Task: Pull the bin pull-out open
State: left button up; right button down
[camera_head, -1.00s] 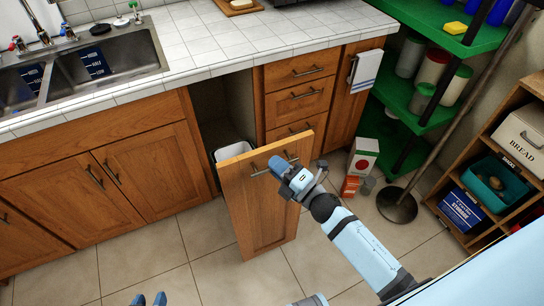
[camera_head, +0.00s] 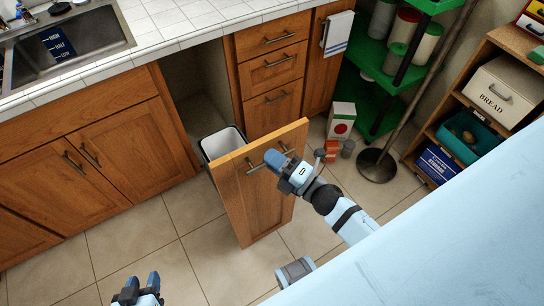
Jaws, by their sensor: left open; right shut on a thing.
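The bin pull-out's wooden front panel (camera_head: 262,212) stands well out from the cabinet face. A white bin with a dark rim (camera_head: 222,143) shows behind it, partly hidden by the panel. The bar handle (camera_head: 255,168) runs across the top of the panel's front. My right gripper (camera_head: 278,160) is shut on this handle near its middle, and hides part of it. My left gripper (camera_head: 137,288) is open and empty at the bottom edge, over the floor and away from the pull-out.
Drawers (camera_head: 272,70) stand right of the dark opening, and double cabinet doors (camera_head: 110,155) left of it. A red-and-white box (camera_head: 341,121) and a round stand base (camera_head: 377,165) are on the floor at right. Tiled floor (camera_head: 150,235) left of the panel is clear.

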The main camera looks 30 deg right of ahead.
jog(key=c, duration=1.2)
grip_release()
pick_arm(q)
jog(key=shift+d+f+b, duration=0.1)
jog(key=shift+b, duration=0.4)
pick_arm(e)
jog(key=v, duration=1.3)
jog(key=shift+s+d+f, duration=0.1)
jog(key=shift+s+d, duration=0.1)
jog(key=shift+s, duration=0.15)
pick_arm(q)
jog(key=shift+f, duration=0.2)
